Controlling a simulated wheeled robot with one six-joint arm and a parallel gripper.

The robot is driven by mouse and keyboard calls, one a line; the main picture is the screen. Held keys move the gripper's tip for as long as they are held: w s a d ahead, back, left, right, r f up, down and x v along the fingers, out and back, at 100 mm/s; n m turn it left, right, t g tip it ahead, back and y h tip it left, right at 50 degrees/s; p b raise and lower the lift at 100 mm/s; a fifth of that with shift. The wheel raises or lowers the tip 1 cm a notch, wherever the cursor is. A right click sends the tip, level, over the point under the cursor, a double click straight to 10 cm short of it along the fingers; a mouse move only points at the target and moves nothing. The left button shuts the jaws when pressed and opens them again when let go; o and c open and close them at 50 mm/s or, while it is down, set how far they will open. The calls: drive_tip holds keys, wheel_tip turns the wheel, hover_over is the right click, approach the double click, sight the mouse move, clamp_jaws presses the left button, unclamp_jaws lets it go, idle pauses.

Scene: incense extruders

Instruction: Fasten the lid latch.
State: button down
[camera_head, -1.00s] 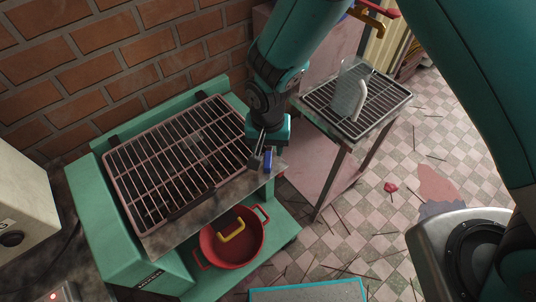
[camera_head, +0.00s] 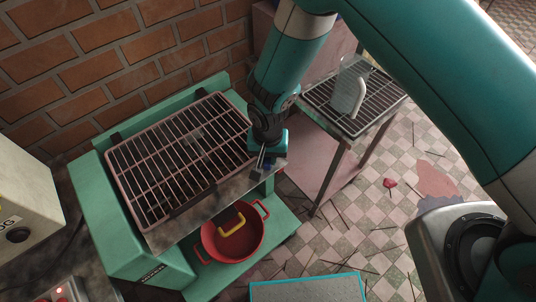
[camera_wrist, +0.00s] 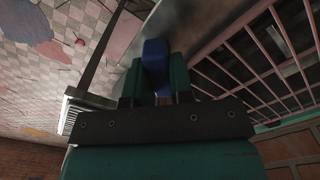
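A blue block (camera_wrist: 155,55), which looks like the latch piece, stands at the front right corner of the green extruder-like unit (camera_head: 150,255). My gripper (camera_head: 264,160) is at that corner, its fingertips beside the dark blue block (camera_head: 269,169). In the wrist view, the two teal fingers of my gripper (camera_wrist: 156,85) lie on either side of the block with no clear gap. Whether they press on it I cannot tell. A pink-framed wire rack (camera_head: 181,153) lies on top of the unit, left of my gripper. The catch itself is not clearly seen.
A red pot (camera_head: 232,243) with a yellow handle stands on the shelf below. A side table (camera_head: 352,133) with a rack and a clear jug (camera_head: 350,85) is at the right. A brick wall (camera_head: 120,50) closes the back. Thin sticks litter the tiled floor.

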drive_tip(key=shift+n+b, duration=0.3)
drive_tip(key=shift+n, duration=0.1)
drive_tip(key=n+b, duration=0.1)
drive_tip(key=n, duration=0.1)
drive_tip(key=shift+f+n+b, duration=0.1)
drive_tip(key=shift+n+b, duration=0.25)
drive_tip(key=shift+n, duration=0.05)
drive_tip(key=shift+n+b, duration=1)
drive_tip(key=shift+n, duration=1.5)
drive_tip(key=c, duration=1)
unclamp_jaws()
drive_tip(key=shift+r, duration=0.2)
wheel_tip(320, 180, up, 17)
drive_tip(key=b, duration=0.3)
drive_tip(key=shift+r, duration=0.15)
